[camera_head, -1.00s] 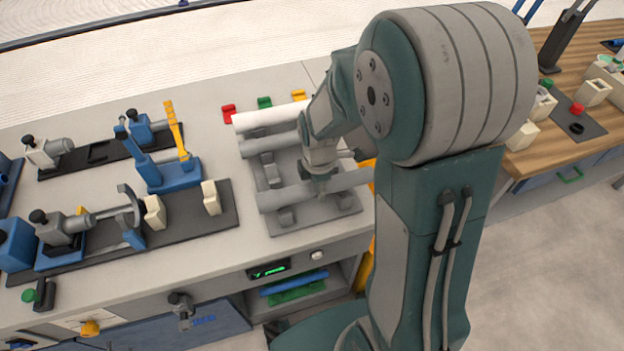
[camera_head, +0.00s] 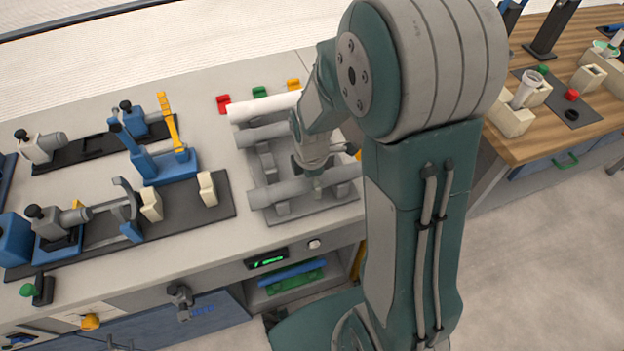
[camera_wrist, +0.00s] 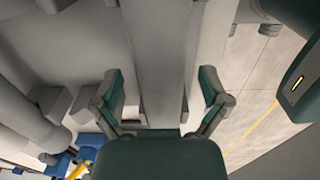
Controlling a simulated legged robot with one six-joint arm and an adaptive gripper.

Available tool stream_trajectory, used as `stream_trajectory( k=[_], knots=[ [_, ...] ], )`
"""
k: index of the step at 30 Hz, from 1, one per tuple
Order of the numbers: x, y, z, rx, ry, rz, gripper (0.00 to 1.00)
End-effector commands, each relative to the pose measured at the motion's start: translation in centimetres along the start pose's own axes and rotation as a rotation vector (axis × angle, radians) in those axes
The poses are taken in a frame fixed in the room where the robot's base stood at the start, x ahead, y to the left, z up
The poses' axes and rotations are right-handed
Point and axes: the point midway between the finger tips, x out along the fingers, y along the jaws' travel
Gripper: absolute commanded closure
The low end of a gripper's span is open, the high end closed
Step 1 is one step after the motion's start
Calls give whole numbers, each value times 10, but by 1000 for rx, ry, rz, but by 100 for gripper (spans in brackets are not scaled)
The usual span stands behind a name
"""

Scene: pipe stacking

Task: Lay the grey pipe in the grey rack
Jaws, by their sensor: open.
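The grey rack (camera_head: 285,217) is a flat grey base with raised cradles on the bench. A grey pipe (camera_head: 275,193) lies across its front cradles, roughly level. Another grey pipe (camera_head: 262,137) lies farther back, and a white pipe (camera_head: 262,108) lies behind that. My gripper (camera_head: 318,185) is low over the front grey pipe, right of its middle. In the wrist view my open fingers (camera_wrist: 162,98) stand on either side of a grey pipe (camera_wrist: 158,45), with gaps visible.
Red (camera_head: 223,103), green (camera_head: 259,92) and yellow (camera_head: 293,85) blocks stand behind the rack. A blue clamp fixture (camera_head: 165,165) and a cream block (camera_head: 207,189) are to the left. The bench strip in front of the rack is clear. A wooden table (camera_head: 560,135) is at right.

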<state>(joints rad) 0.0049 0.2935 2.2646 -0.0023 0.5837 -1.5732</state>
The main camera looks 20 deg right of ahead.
Motion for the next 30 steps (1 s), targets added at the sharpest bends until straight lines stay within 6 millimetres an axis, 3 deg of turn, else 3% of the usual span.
stream_trajectory(
  k=[7,21,30],
  knots=[
    [-15,1,1,-1,1,4,5],
    [-105,2,2,0,1,3,5],
    [-119,1,3,0,2,-1,5]
  ],
)
